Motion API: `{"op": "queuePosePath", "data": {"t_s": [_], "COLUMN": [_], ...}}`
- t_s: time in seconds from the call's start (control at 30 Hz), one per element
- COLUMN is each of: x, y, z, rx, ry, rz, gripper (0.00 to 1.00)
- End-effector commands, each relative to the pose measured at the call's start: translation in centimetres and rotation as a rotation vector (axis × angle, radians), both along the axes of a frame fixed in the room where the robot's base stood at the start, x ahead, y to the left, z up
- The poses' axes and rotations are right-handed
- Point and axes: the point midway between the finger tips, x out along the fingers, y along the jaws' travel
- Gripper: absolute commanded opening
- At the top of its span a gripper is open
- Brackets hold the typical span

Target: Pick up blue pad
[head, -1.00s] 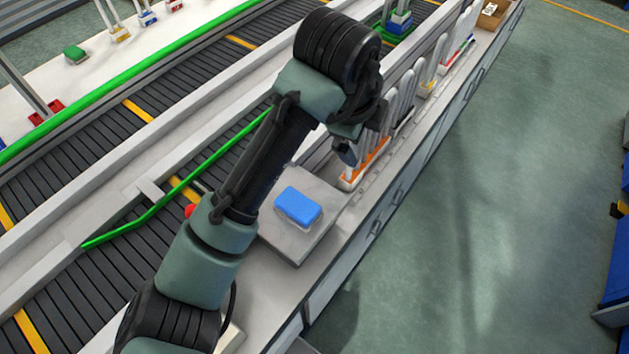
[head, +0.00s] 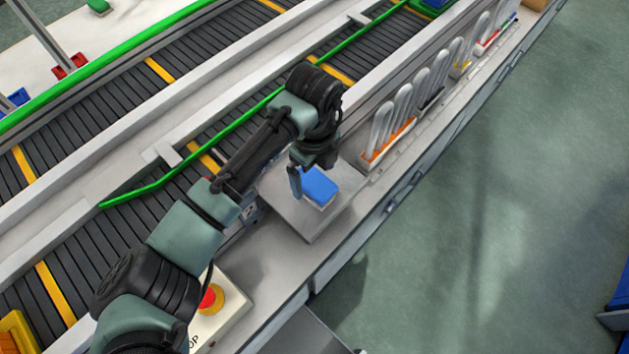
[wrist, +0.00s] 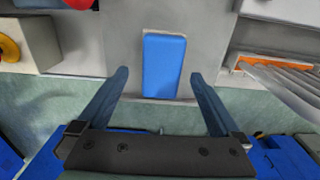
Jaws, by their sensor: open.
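The blue pad (head: 319,186) is a small rounded rectangular block. It lies on a grey square block (head: 310,222) on the bench beside the conveyor. In the wrist view the pad (wrist: 164,66) lies ahead of and between the fingers, upright in the picture. My gripper (wrist: 157,85) is open and empty, with one finger on either side of the pad's near end, apart from it. In the head view my gripper (head: 296,184) points down at the pad's left side and hides part of it.
A rack of upright white loops (head: 388,134) on an orange base stands to the right of the block. A red emergency button (head: 211,298) on a yellow ring is on the bench nearer me. The conveyor (head: 110,238) runs along the left. Green floor lies to the right.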

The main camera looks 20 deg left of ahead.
Motion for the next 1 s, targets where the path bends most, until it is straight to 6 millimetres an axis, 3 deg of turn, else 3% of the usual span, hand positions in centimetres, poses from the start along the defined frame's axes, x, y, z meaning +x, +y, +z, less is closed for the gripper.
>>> {"op": "queuePosePath", "data": {"t_s": [0.2, 0.5, 0.9, 0.97, 1.0], "x": [0.1, 0.2, 0.2, 0.2, 0.2], "y": [0.0, 0.0, 0.0, 0.0, 0.0], "z": [-3.0, -3.4, -3.4, -3.4, -3.4], "rx": [-0.001, 0.0, 0.0, 0.0, 0.0], "ry": [0.001, -0.001, -0.001, -0.001, -0.001], "rz": [0.001, -0.001, 0.0, 0.0, 0.0], "gripper": [1.0, 1.0, 0.28, 0.18, 0.18]}}
